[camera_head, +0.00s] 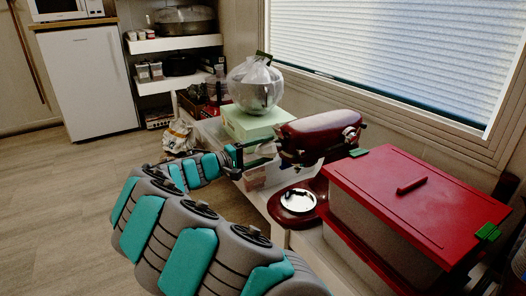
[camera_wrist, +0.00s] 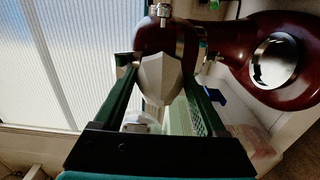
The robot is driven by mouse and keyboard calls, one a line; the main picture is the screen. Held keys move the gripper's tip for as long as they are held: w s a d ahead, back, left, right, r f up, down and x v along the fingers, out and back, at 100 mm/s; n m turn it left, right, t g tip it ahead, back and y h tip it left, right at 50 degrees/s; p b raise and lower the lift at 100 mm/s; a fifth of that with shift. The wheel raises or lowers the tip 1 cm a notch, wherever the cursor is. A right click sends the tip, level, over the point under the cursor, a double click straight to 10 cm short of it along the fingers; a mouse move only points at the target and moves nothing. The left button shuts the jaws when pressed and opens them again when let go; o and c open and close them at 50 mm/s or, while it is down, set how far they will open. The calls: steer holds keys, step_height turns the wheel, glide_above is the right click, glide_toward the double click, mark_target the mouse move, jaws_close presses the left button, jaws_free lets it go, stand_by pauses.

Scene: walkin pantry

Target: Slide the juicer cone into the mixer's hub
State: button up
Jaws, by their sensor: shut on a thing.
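The dark red mixer (camera_head: 318,135) stands on the counter, its head pointing left toward my gripper. Its base holds a round silver plate (camera_head: 298,201). My gripper (camera_head: 246,157) is level with the front end of the mixer head. In the wrist view, my gripper (camera_wrist: 163,88) is shut on the pale, faceted juicer cone (camera_wrist: 161,78), which sits between the two dark green fingers. The mixer head (camera_wrist: 165,36) is right behind the cone. The cone overlaps the head's front end, where the hub is hidden. I cannot tell whether the cone touches or enters the hub.
A large container with a red lid (camera_head: 410,190) stands right of the mixer. The window blind (camera_head: 400,45) is behind the counter. Open floor (camera_head: 60,200) lies left.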

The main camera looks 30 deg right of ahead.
steer(key=shift+d, duration=0.75)
steer(key=o, duration=1.3)
steer(key=shift+a+r, duration=0.1)
steer(key=a, duration=0.8)
steer(key=s+d+m+g+y, duration=0.2)
steer(key=s+y, duration=0.2)
steer(key=s, duration=0.7)
steer(key=s+d+m+g+y, duration=0.2)
steer(key=s+g+y, duration=0.1)
steer(key=s, duration=0.8)
steer(key=s+a+f+n+t+y, duration=0.1)
steer(key=s+a+f+n+y, duration=0.1)
steer(key=s+a+f+y, duration=0.6)
steer(key=s+a+f+n+t+y, duration=0.2)
steer(key=s+a+y, duration=0.1)
steer(key=s+a, duration=0.85)
steer(key=r+p, duration=1.3)
steer(key=p, duration=0.1)
steer(key=shift+w+a+r, duration=0.15)
steer(key=shift+a+r, duration=0.15)
